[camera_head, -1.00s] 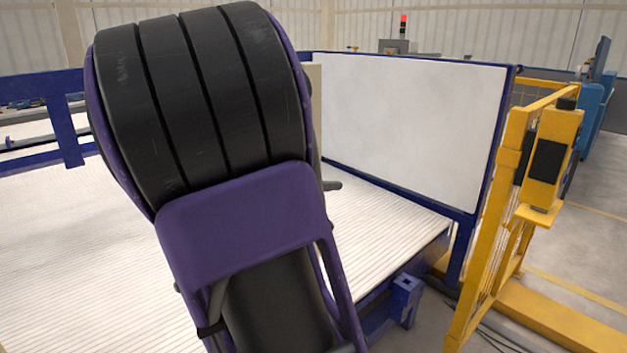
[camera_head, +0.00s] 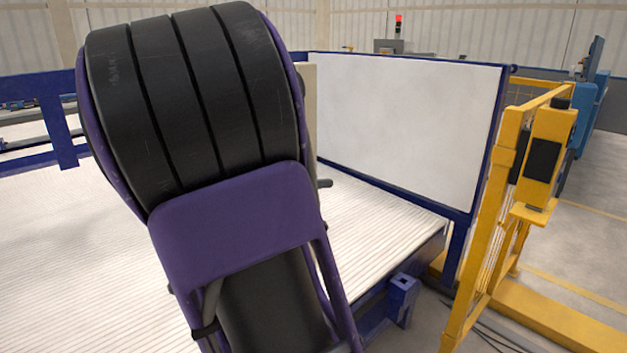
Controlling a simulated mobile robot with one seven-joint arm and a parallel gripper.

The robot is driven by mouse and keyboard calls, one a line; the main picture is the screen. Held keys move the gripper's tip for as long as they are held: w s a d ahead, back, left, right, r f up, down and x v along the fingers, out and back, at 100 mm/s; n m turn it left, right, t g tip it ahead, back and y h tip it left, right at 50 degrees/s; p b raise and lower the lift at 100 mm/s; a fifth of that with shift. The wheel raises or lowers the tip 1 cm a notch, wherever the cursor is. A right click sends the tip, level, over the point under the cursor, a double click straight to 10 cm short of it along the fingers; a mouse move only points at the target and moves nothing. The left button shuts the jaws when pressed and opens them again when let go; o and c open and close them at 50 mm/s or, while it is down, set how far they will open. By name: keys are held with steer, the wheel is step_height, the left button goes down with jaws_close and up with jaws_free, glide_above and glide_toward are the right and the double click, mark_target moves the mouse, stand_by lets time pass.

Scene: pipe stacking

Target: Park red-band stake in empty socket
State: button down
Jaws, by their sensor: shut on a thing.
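A blue square-tube socket (camera_head: 402,300) stands at the near right corner of the ribbed table, beside its edge. Its top opening shows and no stake stands in it. The red-band stake is not visible. My arm, large and close, fills the left and middle of the view and hides much of what is behind it. My gripper is out of sight, so its place relative to the socket cannot be seen. A short dark rod end (camera_head: 324,183) pokes out right of my arm; what it belongs to is unclear.
The white ribbed table (camera_head: 70,260) spreads behind my arm. A white panel in a blue frame (camera_head: 410,130) stands along its far right side. A yellow guard post with a box (camera_head: 548,150) and a yellow floor beam (camera_head: 550,318) stand right of the socket. Open floor lies farther right.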

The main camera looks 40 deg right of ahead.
mark_target(315, 76)
stand_by(0.8)
step_height(315, 76, up, 9)
steer(key=p, duration=0.3)
stand_by(0.7)
steer(key=shift+r, duration=0.1)
step_height(315, 76, up, 12)
steer(key=p, duration=0.3)
stand_by(0.8)
steer(key=shift+d, duration=0.1)
